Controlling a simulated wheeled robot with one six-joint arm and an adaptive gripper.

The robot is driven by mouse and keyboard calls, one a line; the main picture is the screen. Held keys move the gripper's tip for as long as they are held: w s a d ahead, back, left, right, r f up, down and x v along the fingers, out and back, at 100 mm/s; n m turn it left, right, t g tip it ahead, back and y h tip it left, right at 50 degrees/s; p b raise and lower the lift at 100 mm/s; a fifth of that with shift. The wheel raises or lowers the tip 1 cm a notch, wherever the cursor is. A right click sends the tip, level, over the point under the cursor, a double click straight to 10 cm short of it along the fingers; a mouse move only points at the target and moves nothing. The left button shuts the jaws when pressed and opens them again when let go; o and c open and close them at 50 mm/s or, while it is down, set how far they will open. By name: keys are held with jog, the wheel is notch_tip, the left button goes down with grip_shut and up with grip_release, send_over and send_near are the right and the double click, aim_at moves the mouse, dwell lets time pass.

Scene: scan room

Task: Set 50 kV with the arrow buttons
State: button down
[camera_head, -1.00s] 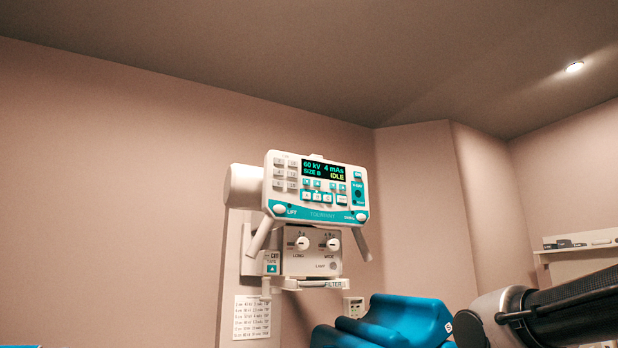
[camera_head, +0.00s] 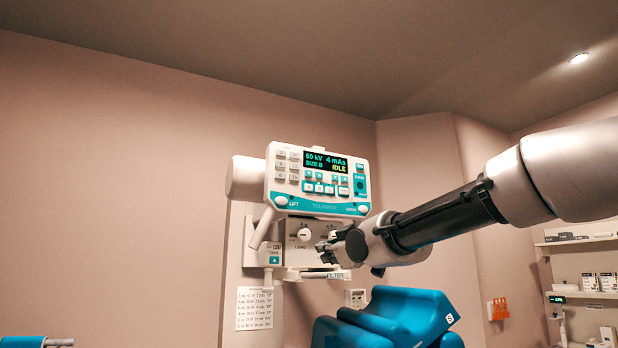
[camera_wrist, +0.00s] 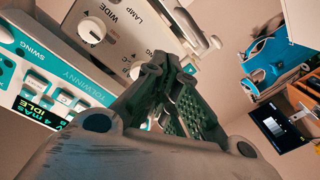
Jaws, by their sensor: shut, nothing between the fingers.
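The white and teal control panel (camera_head: 290,188) is on the wall-mounted unit in the head view. Its dark display (camera_head: 326,162) reads 60 kV, 4 mAs, SIZE B and IDLE. Small arrow buttons (camera_head: 319,177) sit in a row under the display, above several larger white buttons. My gripper (camera_head: 328,250) is below the panel, in front of the knob box, apart from the arrow buttons. In the wrist view my gripper (camera_wrist: 175,85) is shut and empty, and the panel (camera_wrist: 62,62) shows tilted at the left, its display (camera_wrist: 42,112) partly cut off.
The knob box (camera_head: 297,235) hangs under the panel, with a filter tray (camera_head: 300,274) below. A blue padded piece (camera_head: 385,318) stands below my arm. A shelf (camera_head: 590,240) is at the right. The wall left of the panel is clear.

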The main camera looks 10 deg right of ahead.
aim_at(308, 173)
jog(key=s+r+n+t+y, duration=0.3)
jog(key=r, duration=0.8)
jog(key=s+r+n+t+y, duration=0.3)
jog(key=r+n+t, duration=0.1)
jog(key=r, duration=0.7)
jog(key=shift+y, duration=0.4)
jog(key=shift+a+f, duration=0.1)
jog(key=shift+a, duration=0.05)
jog(key=shift+w+a, duration=0.45)
jog(key=shift+w, duration=0.95)
jog(key=shift+w+a, duration=0.45)
jog(key=shift+w, duration=0.95)
jog(key=shift+w+a, duration=0.45)
jog(key=shift+w, duration=0.95)
jog(key=shift+w+a, duration=0.1)
jog(key=shift+w, duration=0.3)
